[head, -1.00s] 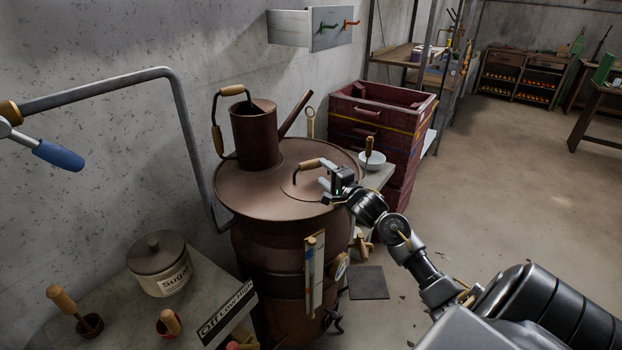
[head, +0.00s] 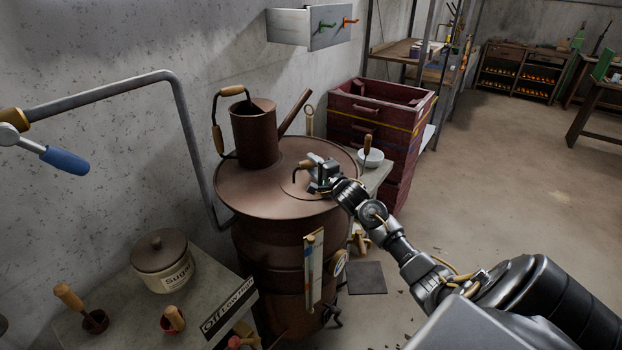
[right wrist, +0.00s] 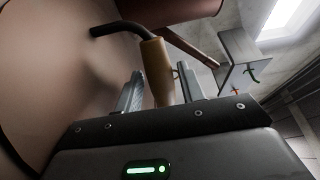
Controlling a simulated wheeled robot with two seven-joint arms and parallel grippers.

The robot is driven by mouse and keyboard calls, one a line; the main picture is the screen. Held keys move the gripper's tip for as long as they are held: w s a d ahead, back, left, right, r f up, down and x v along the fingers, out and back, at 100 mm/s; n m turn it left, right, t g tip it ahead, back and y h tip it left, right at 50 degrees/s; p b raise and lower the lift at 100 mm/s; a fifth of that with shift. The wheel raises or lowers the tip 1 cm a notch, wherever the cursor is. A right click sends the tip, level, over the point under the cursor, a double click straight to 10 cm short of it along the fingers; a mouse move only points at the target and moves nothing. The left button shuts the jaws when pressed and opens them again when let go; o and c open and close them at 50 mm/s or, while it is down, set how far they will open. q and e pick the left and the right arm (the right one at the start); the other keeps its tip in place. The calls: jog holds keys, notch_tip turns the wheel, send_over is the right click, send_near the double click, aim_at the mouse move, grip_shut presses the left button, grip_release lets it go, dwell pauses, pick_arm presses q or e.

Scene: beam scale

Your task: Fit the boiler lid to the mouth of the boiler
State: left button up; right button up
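The boiler (head: 265,245) is a large brown metal drum against the wall. A flat round brown lid (head: 322,200) with a bent handle lies on its top at the right side. I cannot tell whether it sits in the mouth; the mouth itself is not visible. The lid's wooden grip (head: 304,164) also shows in the right wrist view (right wrist: 157,72). My right gripper (head: 318,172) is at the handle. In the right wrist view its two fingers (right wrist: 159,92) stand apart on either side of the wooden grip, with gaps. My left gripper is not in view.
A brown can (head: 255,138) with wooden handles stands on the boiler behind the lid. A grey pipe (head: 183,125) bends down at the left. A sugar jar (head: 162,262) stands on the front-left counter. Dark red crates (head: 375,125) stand behind right. Floor at the right is open.

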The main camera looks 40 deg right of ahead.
grip_shut()
jog(key=shift+r, duration=0.15)
